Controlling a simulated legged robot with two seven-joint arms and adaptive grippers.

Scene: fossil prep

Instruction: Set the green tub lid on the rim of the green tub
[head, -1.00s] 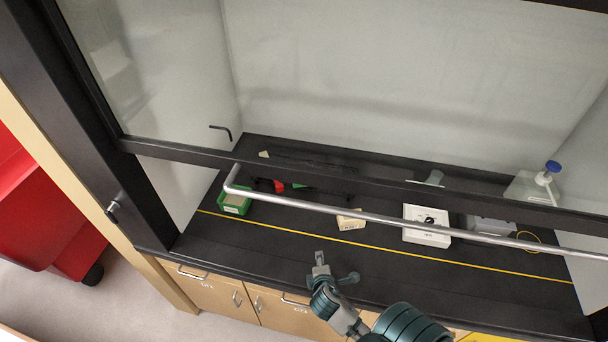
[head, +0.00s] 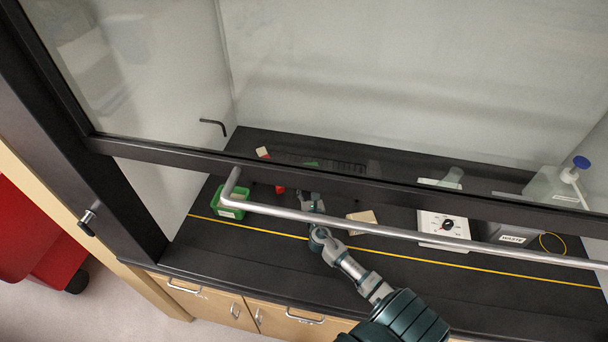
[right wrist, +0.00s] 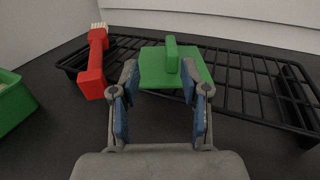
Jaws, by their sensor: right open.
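The green tub lid (right wrist: 174,67) is a flat green plate with an upright green bar handle, lying on a black wire rack in the right wrist view. A sliver of it shows in the head view (head: 312,164) behind the sash bar. The green tub (head: 229,201) stands at the left of the hood floor, and its edge shows at the left of the right wrist view (right wrist: 12,103). My right gripper (right wrist: 160,93) is open and empty, its two fingers just in front of the lid. It shows in the head view (head: 311,201) behind the rail. My left gripper is not in view.
A red-handled brush (right wrist: 95,62) lies at the rack's left end. The black wire rack (right wrist: 244,84) spans the back. A silver rail (head: 370,229) and the sash bar cross the hood opening. A tan block (head: 362,222) and a white device (head: 443,229) stand to the right.

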